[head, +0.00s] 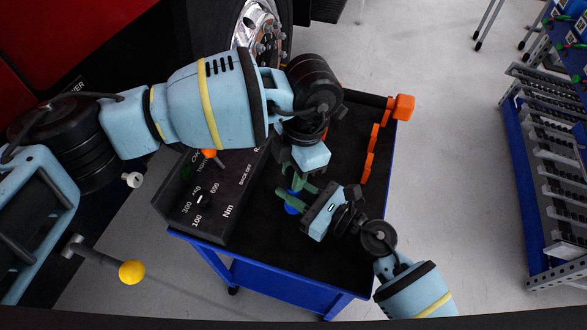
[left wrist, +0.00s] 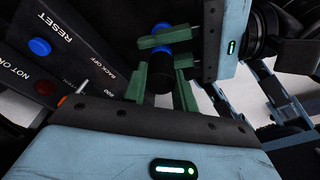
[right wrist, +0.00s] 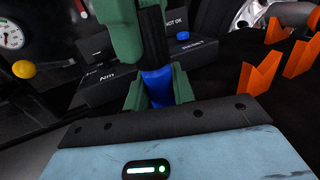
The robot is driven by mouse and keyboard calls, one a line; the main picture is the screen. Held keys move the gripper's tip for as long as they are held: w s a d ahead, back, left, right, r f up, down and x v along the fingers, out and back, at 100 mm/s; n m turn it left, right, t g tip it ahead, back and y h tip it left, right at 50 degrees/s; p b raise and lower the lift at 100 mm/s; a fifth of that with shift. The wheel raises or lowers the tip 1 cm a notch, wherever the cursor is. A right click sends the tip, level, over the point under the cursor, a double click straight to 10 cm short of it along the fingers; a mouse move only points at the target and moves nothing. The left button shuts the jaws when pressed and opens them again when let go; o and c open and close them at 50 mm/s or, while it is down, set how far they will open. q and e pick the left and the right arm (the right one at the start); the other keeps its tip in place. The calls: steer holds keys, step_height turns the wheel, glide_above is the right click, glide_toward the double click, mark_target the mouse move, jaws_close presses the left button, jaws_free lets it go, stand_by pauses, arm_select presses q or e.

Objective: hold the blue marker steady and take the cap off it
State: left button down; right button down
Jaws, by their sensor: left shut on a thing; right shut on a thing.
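The marker has a blue part (right wrist: 158,87) and a black part (right wrist: 152,38) in line. My right gripper (head: 289,203) is shut on the blue part, which also shows in the left wrist view (left wrist: 160,28) between its green fingers. My left gripper (head: 298,181) is shut on the black part, also seen in the left wrist view (left wrist: 161,82). The two grippers are close together above the dark cart top (head: 330,250). The fingers partly hide the marker, and I cannot tell whether its two parts have separated.
A dark torque tester box (head: 222,195) with buttons and a dial stands at the cart's left. Orange holders (head: 368,167) line the cart's right side, with an orange-ended tool (head: 403,107) at the back. The front of the cart top is clear.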

mark_target(291, 174)
arm_select(q)
steer(key=shift+r, duration=0.25)
stand_by(0.7)
steer(key=shift+r, duration=0.75)
steer(key=shift+r, duration=0.2)
steer(key=shift+r, duration=2)
arm_select(e)
steer(key=c, duration=1.1)
jaws_free()
steer(key=shift+d, duration=0.1)
arm_select(q)
step_height(291, 174, down, 3)
steer(key=shift+s+f+b, duration=0.1)
steer(key=shift+b, duration=0.9)
arm_select(e)
steer(key=v, duration=1)
steer(key=shift+s+d+f, duration=0.1)
steer(key=shift+s+d, duration=0.15)
arm_select(q)
steer(key=shift+f, duration=0.1)
arm_select(e)
steer(key=shift+s+d, duration=0.35)
steer(key=shift+d, duration=0.1)
